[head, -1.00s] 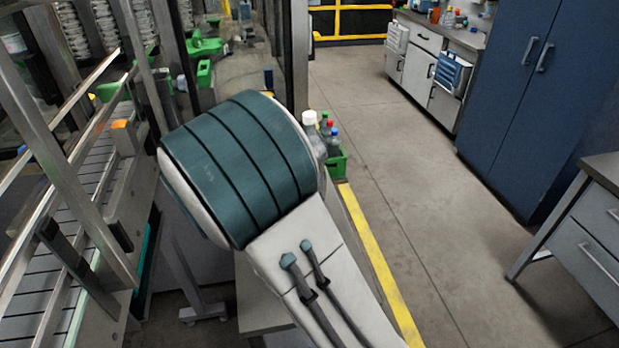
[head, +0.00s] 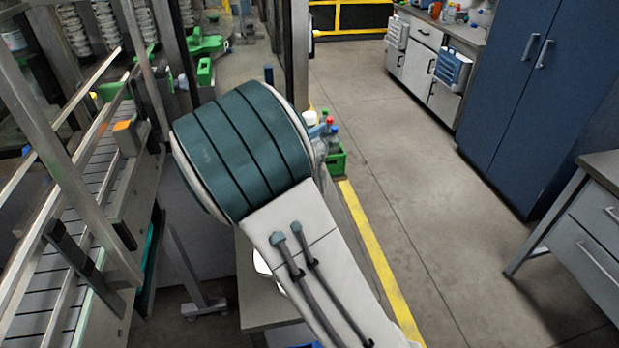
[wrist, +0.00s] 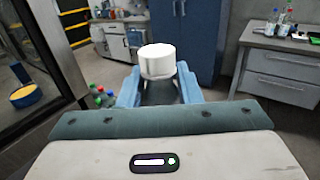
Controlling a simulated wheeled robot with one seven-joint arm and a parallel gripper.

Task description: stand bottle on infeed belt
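My gripper (wrist: 159,88) has its two blue fingers on either side of a clear bottle (wrist: 160,93) with a white cap (wrist: 157,62) and appears shut on it. In the head view the white cap (head: 310,118) and a strip of the bottle (head: 320,147) show just past my arm; the arm hides the gripper there. The slatted grey belt (head: 35,285) runs along the left of the head view, behind metal rails, well left of the bottle.
A green crate (head: 338,164) of capped bottles stands behind the held bottle. A grey table (head: 255,318) lies below my arm. Metal posts and rails (head: 75,150) stand around the belt. Open floor (head: 420,190) lies to the right, before a blue cabinet (head: 525,90).

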